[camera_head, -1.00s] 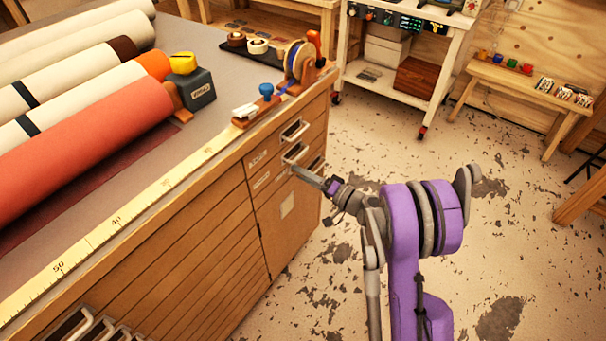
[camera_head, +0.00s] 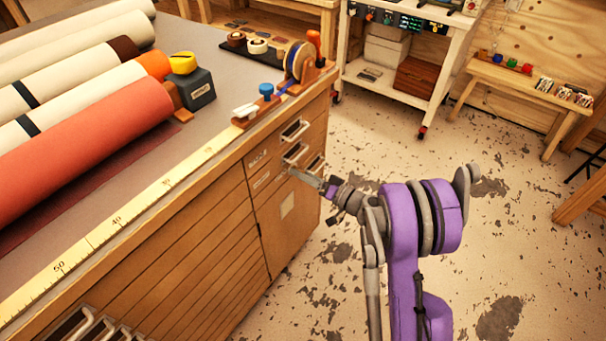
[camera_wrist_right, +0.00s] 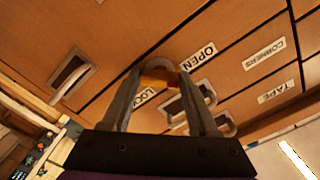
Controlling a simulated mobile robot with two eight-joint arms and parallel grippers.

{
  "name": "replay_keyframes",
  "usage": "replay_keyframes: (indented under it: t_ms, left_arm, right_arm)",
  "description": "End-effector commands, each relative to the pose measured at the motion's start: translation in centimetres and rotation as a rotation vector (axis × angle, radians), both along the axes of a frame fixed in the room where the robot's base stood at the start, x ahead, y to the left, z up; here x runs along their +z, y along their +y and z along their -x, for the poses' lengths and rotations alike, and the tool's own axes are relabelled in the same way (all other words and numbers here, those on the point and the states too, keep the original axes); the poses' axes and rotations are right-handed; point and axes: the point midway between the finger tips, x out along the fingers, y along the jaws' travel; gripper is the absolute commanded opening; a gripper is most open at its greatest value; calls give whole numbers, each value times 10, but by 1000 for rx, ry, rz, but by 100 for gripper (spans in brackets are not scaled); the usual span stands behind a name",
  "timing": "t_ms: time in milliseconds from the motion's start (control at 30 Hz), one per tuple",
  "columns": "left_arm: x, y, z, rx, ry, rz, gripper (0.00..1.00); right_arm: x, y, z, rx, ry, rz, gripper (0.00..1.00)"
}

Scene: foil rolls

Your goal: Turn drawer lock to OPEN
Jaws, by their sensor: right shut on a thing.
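The drawer lock (camera_wrist_right: 158,82) shows in the right wrist view as a small orange and red piece with a curved grey edge, on the wooden cabinet front. An OPEN label (camera_wrist_right: 196,62) lies to its upper right and a LOCK label (camera_wrist_right: 143,97) to its lower left. My right gripper (camera_wrist_right: 160,76) is shut on the lock, one finger on each side; the fingers hide part of it. In the head view the right gripper (camera_head: 292,172) reaches the drawer fronts at the cabinet's right end, and the lock is too small to make out. My left gripper is not in view.
Drawer handles (camera_head: 295,131) stick out close to the right gripper. The cabinet top (camera_head: 215,110) carries fabric rolls (camera_head: 85,150), a yellow ruler strip (camera_head: 118,218) and a tape dispenser (camera_head: 300,62). Open floor (camera_head: 400,140) lies to the right, with a white cart (camera_head: 445,60) behind.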

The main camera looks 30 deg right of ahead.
Motion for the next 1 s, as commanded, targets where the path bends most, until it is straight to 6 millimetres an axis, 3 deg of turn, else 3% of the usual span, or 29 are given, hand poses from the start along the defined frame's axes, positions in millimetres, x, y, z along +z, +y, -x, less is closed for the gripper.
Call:
replay_keyframes:
  t_ms: [167,200,367,733,1000]
  left_arm:
    - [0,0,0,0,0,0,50]
    - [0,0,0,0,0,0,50]
    - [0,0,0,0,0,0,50]
    - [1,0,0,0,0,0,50]
    - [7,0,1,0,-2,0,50]
  right_arm:
    - [0,-1,0,-1,0,1,4]
    - [0,-1,0,-1,0,1,62]
    - [0,-1,0,-1,0,1,90]
    - [0,-3,5,-2,1,0,90]
    - [1,-22,49,-5,0,1,90]
